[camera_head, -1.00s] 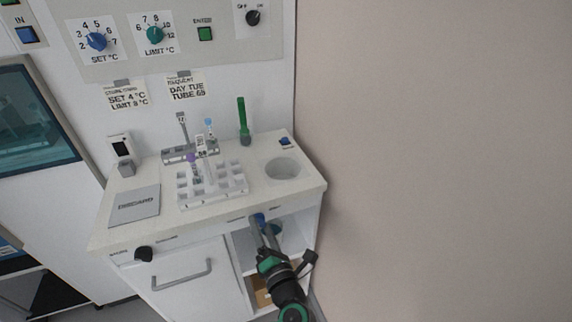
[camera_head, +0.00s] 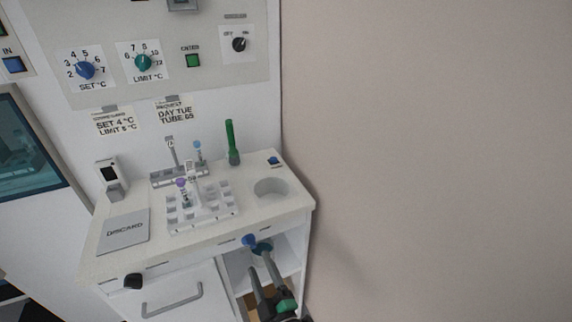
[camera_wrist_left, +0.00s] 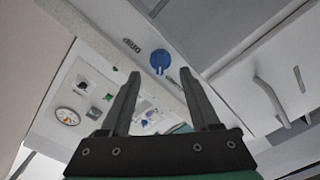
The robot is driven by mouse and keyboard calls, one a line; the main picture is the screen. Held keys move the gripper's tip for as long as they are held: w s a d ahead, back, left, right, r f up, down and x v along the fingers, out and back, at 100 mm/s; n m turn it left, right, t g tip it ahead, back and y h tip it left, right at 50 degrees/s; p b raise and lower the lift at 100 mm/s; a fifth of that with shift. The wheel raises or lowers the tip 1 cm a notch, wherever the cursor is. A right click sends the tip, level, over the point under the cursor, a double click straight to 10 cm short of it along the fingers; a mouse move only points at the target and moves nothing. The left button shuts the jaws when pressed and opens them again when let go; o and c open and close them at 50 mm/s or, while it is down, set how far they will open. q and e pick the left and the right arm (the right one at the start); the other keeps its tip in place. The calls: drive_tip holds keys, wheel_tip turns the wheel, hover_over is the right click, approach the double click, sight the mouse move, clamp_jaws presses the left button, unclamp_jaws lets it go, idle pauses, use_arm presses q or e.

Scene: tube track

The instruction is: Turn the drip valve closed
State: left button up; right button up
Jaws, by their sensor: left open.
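The drip valve is a round blue knob (camera_head: 250,240) on the counter's front edge, above the open shelf. In the left wrist view the blue knob (camera_wrist_left: 160,61) shows beside a label reading DRIP, with a thin slot line across its face. My left gripper (camera_head: 259,262) is open and empty, just below and in front of the knob. In the left wrist view its fingertips (camera_wrist_left: 160,74) stand apart, with the knob seen between and beyond them. The fingers look clear of the knob. My right gripper is not in view.
A white tube rack (camera_head: 203,212) with several tubes, a discard pad (camera_head: 124,232), a green tube (camera_head: 232,142) and a round well (camera_head: 271,188) are on the counter. A plain wall (camera_head: 430,160) bounds the right.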

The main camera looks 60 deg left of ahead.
use_arm(q)
drive_tip(key=d+p, duration=0.1)
drive_tip(key=d, duration=0.5)
drive_tip(key=w+a+r+n+y+p, duration=0.1)
drive_tip(key=r+p, duration=0.6)
drive_tip(key=r, duration=0.8)
drive_tip(key=w+a+r+n+t+y+p, duration=0.1)
drive_tip(key=w+r+n+p, duration=0.2)
drive_tip(key=r+p, duration=0.5)
drive_tip(key=shift+w+r+y, duration=0.2)
drive_tip(key=shift+r+y, duration=0.2)
drive_tip(key=shift+r, duration=3.45)
